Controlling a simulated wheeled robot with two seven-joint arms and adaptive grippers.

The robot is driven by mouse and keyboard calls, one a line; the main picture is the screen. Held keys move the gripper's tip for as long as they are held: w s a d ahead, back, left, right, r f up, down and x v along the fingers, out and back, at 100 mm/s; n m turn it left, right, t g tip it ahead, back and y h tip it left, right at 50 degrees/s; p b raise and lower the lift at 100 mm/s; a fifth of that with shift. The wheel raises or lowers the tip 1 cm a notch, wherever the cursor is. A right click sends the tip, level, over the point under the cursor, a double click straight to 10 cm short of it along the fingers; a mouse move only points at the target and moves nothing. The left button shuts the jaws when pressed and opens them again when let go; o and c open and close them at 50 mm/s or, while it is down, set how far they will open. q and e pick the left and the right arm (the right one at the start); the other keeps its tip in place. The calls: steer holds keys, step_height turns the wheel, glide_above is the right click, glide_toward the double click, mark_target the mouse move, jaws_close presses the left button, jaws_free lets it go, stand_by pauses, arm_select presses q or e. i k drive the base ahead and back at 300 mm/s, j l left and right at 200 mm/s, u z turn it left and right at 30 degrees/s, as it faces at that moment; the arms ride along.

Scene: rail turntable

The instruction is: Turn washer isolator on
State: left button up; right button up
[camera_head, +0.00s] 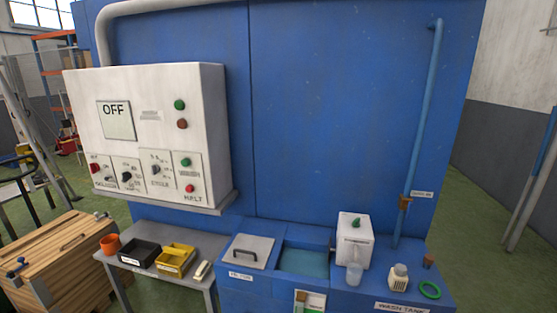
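A white control box (150,138) is mounted on the blue machine wall at the left of the head view. Its display (117,120) reads OFF. Along its lower front are several small plates: a red-handled switch (95,168) at the far left, which looks like the isolator, a black knob (126,176) to its right, and a third selector (156,169). The label under the red-handled switch is too small to read surely, and so is its exact position. Neither of my grippers is in view.
Green (180,104) and dark red (182,124) buttons sit above; a green button (186,162) and red HALT button (190,188) sit lower right. Below, a table holds an orange cup (110,244), black tray (139,253) and yellow tray (175,259). A wash tank (304,261) stands right.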

mark_target(94, 167)
steer(key=u, duration=1.35)
